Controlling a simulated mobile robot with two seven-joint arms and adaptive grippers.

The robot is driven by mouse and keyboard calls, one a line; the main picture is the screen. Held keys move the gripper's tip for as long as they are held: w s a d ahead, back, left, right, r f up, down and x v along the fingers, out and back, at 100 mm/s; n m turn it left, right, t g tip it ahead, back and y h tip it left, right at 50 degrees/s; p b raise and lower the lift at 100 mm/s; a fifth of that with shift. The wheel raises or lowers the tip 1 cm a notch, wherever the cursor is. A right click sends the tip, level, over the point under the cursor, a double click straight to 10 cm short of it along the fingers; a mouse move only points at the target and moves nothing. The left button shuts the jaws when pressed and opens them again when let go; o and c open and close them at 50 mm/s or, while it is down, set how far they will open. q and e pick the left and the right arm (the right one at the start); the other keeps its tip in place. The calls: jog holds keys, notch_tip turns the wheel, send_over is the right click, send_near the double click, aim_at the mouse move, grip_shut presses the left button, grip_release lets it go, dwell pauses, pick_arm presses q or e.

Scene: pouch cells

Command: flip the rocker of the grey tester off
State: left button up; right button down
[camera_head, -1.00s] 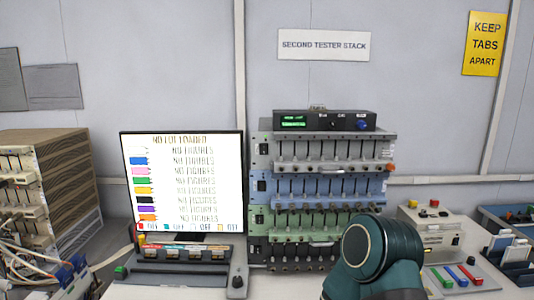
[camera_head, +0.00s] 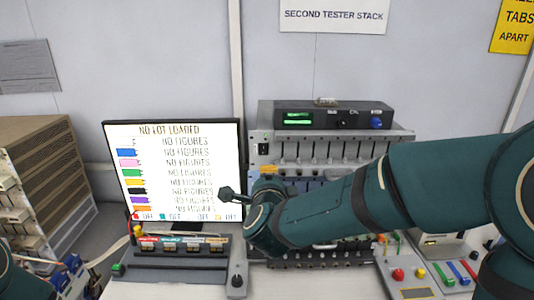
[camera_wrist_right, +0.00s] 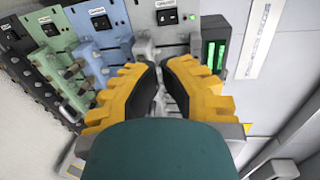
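The grey tester (camera_head: 400,138) is the top tester of the stack, under a dark unit with a green display. In the right wrist view its rocker (camera_wrist_right: 167,17) is a small black switch on the grey front panel (camera_wrist_right: 183,35). Whether it is on or off is too small to tell. My right gripper (camera_wrist_right: 160,64), with yellow and black fingers, points at the stack with a narrow empty gap between its fingertips. The fingers appear apart from the rocker. In the head view my right arm covers much of the stack. My left gripper is out of view.
Blue (camera_wrist_right: 95,35) and green (camera_wrist_right: 42,40) testers with similar rockers stand beside the grey one in the wrist view. The dark display unit (camera_head: 335,116) sits on top. A monitor (camera_head: 115,180) stands to the left, and a control box (camera_head: 437,250) to the right.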

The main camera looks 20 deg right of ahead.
aim_at(268, 154)
jog(key=x, duration=1.4)
jog(key=shift+p, duration=0.35)
jog(key=shift+f, duration=0.1)
jog(key=t+b, duration=0.1)
jog(key=b, duration=0.4)
jog(key=w+t+b, duration=0.1)
jog(key=b, duration=0.4)
jog(key=shift+d+f+h, duration=0.15)
jog(key=shift+f+h, duration=0.15)
jog(key=shift+f, duration=0.1)
jog(key=shift+b, duration=0.65)
jog(key=shift+r, duration=0.15)
